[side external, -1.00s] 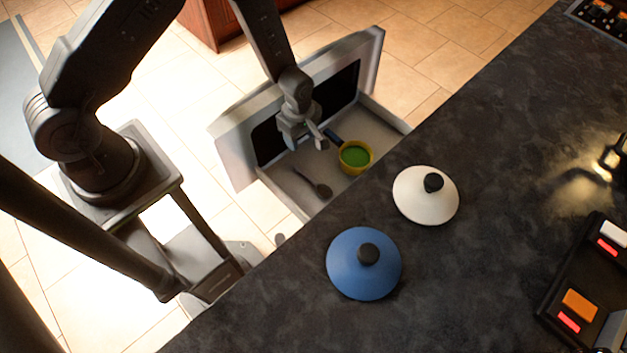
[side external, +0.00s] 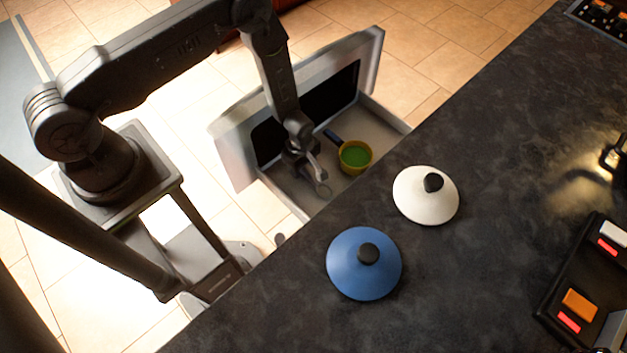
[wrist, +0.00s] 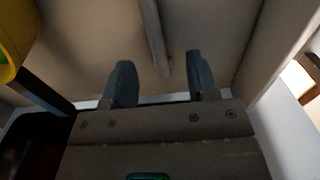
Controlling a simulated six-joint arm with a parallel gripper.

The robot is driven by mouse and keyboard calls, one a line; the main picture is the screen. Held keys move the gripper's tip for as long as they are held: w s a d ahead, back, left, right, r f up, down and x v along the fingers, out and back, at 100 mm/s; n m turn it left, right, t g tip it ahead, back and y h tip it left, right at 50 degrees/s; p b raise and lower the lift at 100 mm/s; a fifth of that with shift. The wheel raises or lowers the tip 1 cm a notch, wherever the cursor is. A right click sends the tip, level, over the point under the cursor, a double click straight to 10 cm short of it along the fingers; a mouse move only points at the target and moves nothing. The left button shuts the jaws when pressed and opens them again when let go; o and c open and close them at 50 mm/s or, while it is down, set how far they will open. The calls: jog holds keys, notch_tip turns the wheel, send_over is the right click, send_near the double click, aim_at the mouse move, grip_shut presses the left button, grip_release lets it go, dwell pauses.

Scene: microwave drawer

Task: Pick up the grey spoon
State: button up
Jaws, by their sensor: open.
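The grey spoon lies on the floor of the open drawer (side external: 385,128). In the side view only its bowl end (side external: 325,191) shows clearly, and my gripper hides most of the handle. In the wrist view the spoon's handle (wrist: 153,32) runs down from the top edge and ends near the gap between my fingers. My gripper (wrist: 160,80) is open with nothing held between its two fingers. In the side view my gripper (side external: 315,173) is low inside the drawer, over the spoon's handle side. I cannot tell its exact height above the floor.
A yellow pan (side external: 355,157) with a green inside and dark handle sits right of my gripper; its edge shows in the wrist view (wrist: 14,38). The drawer's walls surround the space. A white lid (side external: 412,200) and a blue lid (side external: 350,278) lie on the dark counter (side external: 480,130).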

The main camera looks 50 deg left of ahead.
jog(key=shift+f, duration=0.95)
grip_shut()
jog(key=shift+r, duration=0.15)
